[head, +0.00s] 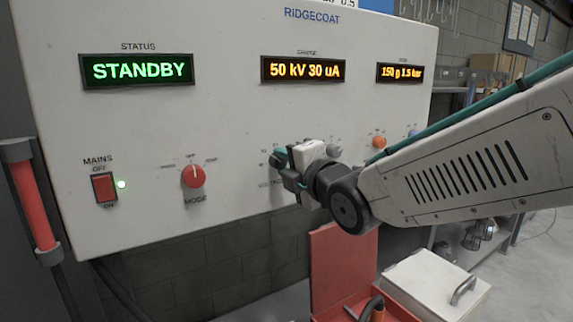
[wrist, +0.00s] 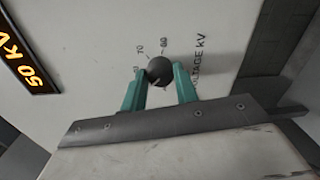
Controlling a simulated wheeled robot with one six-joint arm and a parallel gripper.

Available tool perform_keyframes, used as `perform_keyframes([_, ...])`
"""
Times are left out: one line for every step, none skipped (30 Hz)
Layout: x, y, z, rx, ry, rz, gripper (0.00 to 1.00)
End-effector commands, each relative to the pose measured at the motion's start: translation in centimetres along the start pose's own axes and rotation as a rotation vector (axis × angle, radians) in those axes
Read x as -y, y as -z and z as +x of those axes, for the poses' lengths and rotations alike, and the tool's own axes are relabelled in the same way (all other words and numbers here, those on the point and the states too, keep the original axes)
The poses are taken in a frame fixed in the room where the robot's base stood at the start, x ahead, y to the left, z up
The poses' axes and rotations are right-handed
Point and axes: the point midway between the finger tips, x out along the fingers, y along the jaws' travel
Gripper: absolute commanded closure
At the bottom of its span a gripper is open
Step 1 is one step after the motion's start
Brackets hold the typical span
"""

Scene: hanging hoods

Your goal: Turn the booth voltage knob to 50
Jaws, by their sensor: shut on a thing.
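The voltage knob (wrist: 159,71) is a dark round knob on the white panel, with scale numbers and the words "VOLTAGE kV" around it in the wrist view. My gripper (wrist: 160,86) has its two green fingers on either side of the knob and is shut on it. In the head view my gripper (head: 281,158) reaches the panel from the right and hides the knob. The charge display (head: 303,69) reads "50 kV 30 uA" in orange. The knob's pointer is hard to make out.
The status display (head: 137,70) reads "STANDBY" in green. A red mode knob (head: 193,176) and a red mains switch (head: 104,188) with a lit green lamp are to the left. A grey knob (head: 334,150) and an orange knob (head: 379,142) are to the right. An open red box (head: 342,262) stands below.

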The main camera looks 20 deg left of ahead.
Motion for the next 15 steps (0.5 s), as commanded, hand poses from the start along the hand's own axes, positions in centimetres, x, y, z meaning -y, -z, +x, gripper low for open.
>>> perform_keyframes([0.09, 0.05, -0.02, 0.000, 0.002, -0.020, 0.93])
perform_keyframes([0.09, 0.05, -0.02, 0.001, 0.002, -0.032, 0.93])
perform_keyframes([0.09, 0.05, -0.02, 0.002, 0.002, -0.046, 0.93])
perform_keyframes([0.09, 0.05, -0.02, 0.002, 0.002, -0.055, 0.93])
perform_keyframes([0.09, 0.05, -0.02, 0.003, 0.002, -0.064, 0.93])
perform_keyframes([0.09, 0.06, -0.02, 0.003, 0.003, -0.073, 0.93])
perform_keyframes([0.09, 0.06, -0.02, 0.003, 0.003, -0.080, 0.93])
perform_keyframes([0.10, 0.06, -0.02, 0.004, 0.003, -0.086, 0.93])
perform_keyframes([0.10, 0.06, -0.02, 0.004, 0.003, -0.092, 0.93])
perform_keyframes([0.10, 0.07, -0.02, 0.004, 0.003, -0.095, 0.93])
perform_keyframes([0.10, 0.07, -0.02, 0.004, 0.003, -0.097, 0.93])
perform_keyframes([0.10, 0.07, -0.02, 0.004, 0.003, -0.100, 0.93])
perform_keyframes([0.11, 0.07, -0.02, 0.004, 0.003, -0.101, 0.93])
perform_keyframes([0.11, 0.07, -0.02, 0.004, 0.003, -0.102, 0.93])
perform_keyframes([0.11, 0.08, -0.02, 0.004, 0.003, -0.103, 0.93])
